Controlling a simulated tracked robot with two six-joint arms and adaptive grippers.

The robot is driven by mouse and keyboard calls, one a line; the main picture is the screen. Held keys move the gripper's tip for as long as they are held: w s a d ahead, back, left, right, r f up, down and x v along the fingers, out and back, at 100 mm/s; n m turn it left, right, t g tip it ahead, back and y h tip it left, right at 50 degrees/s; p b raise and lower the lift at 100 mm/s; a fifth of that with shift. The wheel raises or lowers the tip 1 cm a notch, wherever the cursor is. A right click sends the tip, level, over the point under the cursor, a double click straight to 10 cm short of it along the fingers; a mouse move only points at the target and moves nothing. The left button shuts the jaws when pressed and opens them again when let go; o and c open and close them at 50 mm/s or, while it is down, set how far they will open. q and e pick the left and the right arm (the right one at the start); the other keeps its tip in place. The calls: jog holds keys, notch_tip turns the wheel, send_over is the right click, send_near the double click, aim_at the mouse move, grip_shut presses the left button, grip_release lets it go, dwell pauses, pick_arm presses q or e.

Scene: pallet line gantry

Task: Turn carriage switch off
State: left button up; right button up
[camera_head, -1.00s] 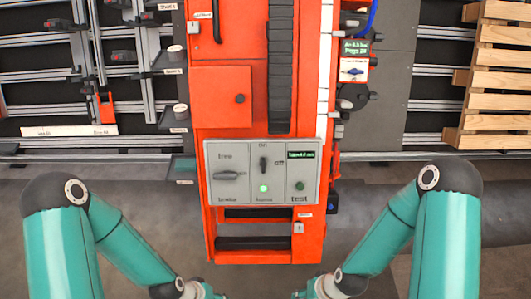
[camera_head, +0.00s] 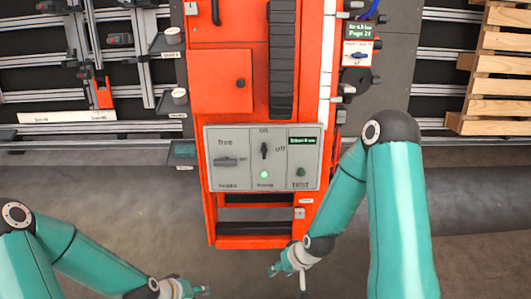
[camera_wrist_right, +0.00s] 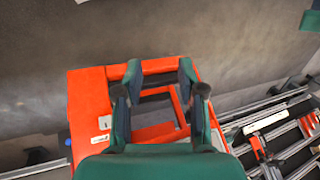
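A grey control panel (camera_head: 235,178) is on the front of the orange machine. In its middle is a small dark switch (camera_head: 264,150), its handle upright toward the "on" label, with "off" to its right. Below it a green lamp (camera_head: 264,174) is lit. My right gripper (camera_head: 281,271) is below the panel, in front of the machine's lower frame, apart from the switch. In the right wrist view my right gripper (camera_wrist_right: 158,75) has its fingers spread, nothing between them. My left gripper (camera_head: 198,290) is at the bottom edge, too small to read.
The panel also has a free/brake knob (camera_head: 226,162) on the left and a green test button (camera_head: 301,172) on the right. Wooden pallets (camera_head: 490,80) stand far right. The floor before the machine is clear.

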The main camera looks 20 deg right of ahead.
jog(key=m+t+h+b, duration=0.1)
jog(key=t+h+b, duration=0.8)
jog(key=t+b, duration=0.8)
send_near(264, 153)
jog(key=p+x, duration=0.1)
jog(key=x, duration=0.8)
jog(key=shift+w+d, duration=0.15)
jog(key=shift+w, duration=0.1)
jog(key=shift+c, duration=0.3)
